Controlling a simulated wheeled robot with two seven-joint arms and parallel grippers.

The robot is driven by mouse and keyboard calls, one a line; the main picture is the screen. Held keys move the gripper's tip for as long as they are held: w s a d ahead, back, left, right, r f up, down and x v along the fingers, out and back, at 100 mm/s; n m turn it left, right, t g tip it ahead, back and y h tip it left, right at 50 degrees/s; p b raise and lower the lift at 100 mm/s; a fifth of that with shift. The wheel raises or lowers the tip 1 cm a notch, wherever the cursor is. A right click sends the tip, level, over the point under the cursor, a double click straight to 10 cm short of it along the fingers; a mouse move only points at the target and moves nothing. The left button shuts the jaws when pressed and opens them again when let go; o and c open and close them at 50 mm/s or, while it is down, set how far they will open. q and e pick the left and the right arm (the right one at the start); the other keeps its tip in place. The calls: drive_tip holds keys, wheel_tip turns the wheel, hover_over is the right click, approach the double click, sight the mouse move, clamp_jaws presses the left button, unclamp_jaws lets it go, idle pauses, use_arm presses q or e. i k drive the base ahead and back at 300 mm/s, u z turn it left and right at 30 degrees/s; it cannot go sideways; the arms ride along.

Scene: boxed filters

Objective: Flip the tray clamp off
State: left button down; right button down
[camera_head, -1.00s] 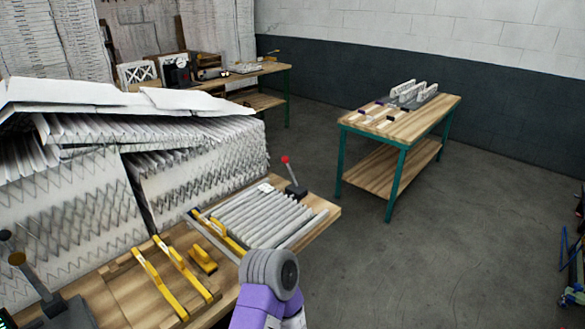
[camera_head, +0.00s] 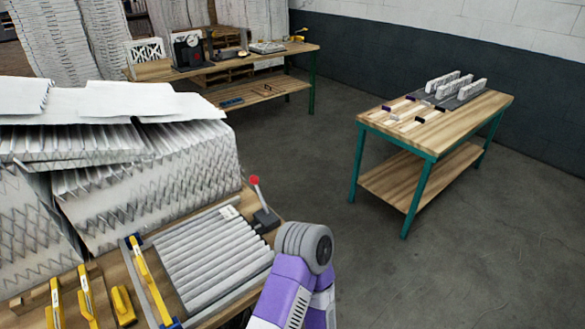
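A tray of grey ribbed filter material (camera_head: 212,257) lies on the near wooden workbench. A yellow bar with blue ends (camera_head: 150,282) lies along its left side. A small dark clamp base (camera_head: 265,220) with an upright lever and a red knob (camera_head: 255,180) stands at the tray's far right corner. A purple and grey arm link of mine covers the bench's front right edge, below the tray. Neither of my grippers shows in the view, so whether they are open or shut is hidden.
Yellow handled tools (camera_head: 86,296) lie left of the tray. Stacked pleated filters (camera_head: 150,170) rise behind it. A green-legged table (camera_head: 440,130) with white blocks stands at the right, and another bench (camera_head: 225,65) with equipment is at the back. The grey floor between is clear.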

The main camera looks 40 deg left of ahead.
sight(254, 180)
drive_tip(key=i, duration=2.55)
drive_tip(key=u, duration=4.35)
drive_tip(key=i, duration=0.5)
drive_tip(key=u, duration=0.05)
